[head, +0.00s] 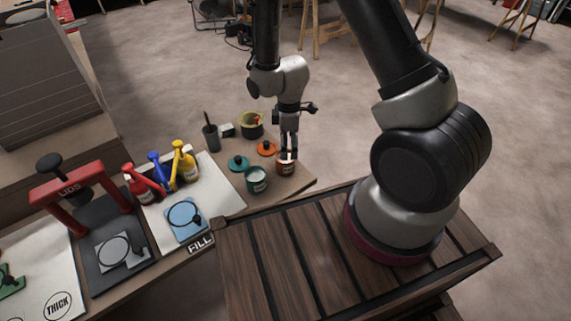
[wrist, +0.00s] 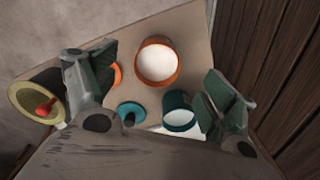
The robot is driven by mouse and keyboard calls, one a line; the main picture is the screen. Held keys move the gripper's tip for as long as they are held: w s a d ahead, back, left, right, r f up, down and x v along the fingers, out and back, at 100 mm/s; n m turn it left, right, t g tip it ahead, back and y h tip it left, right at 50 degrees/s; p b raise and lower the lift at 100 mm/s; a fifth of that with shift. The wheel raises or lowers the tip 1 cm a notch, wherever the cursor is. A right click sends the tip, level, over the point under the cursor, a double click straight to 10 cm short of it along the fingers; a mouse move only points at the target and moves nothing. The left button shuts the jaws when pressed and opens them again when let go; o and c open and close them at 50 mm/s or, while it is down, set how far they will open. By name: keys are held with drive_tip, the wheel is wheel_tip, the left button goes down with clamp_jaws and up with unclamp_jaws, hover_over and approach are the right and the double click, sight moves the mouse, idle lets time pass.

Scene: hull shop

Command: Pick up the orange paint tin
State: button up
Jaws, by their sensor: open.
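The orange paint tin (head: 286,170) stands open on the right end of the bench, near its corner. In the wrist view the orange tin (wrist: 158,62) shows from above as an orange rim around a white inside. My gripper (head: 288,156) points down right above the tin, and its fingers hide part of the tin's top in the head view. In the wrist view my gripper (wrist: 156,86) has its two fingers wide apart with nothing between the pads. The tin appears between them, slightly beyond the fingertips. Whether the fingers touch it, I cannot tell.
A teal tin (head: 257,181) stands close to the left of the orange one. A teal lid (head: 238,162) and an orange lid (head: 266,149) lie beside them. A yellow pot (head: 250,125) and a dark brush cup (head: 211,138) stand behind. A dark wooden surface (head: 275,265) is in front.

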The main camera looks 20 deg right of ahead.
drive_tip(key=f, duration=0.5)
drive_tip(key=a+f, duration=0.1)
drive_tip(key=f, duration=0.1)
drive_tip(key=shift+w+f, duration=0.2)
drive_tip(key=shift+f, duration=0.05)
drive_tip(key=c, duration=1.3)
drive_tip(key=shift+r, duration=0.1)
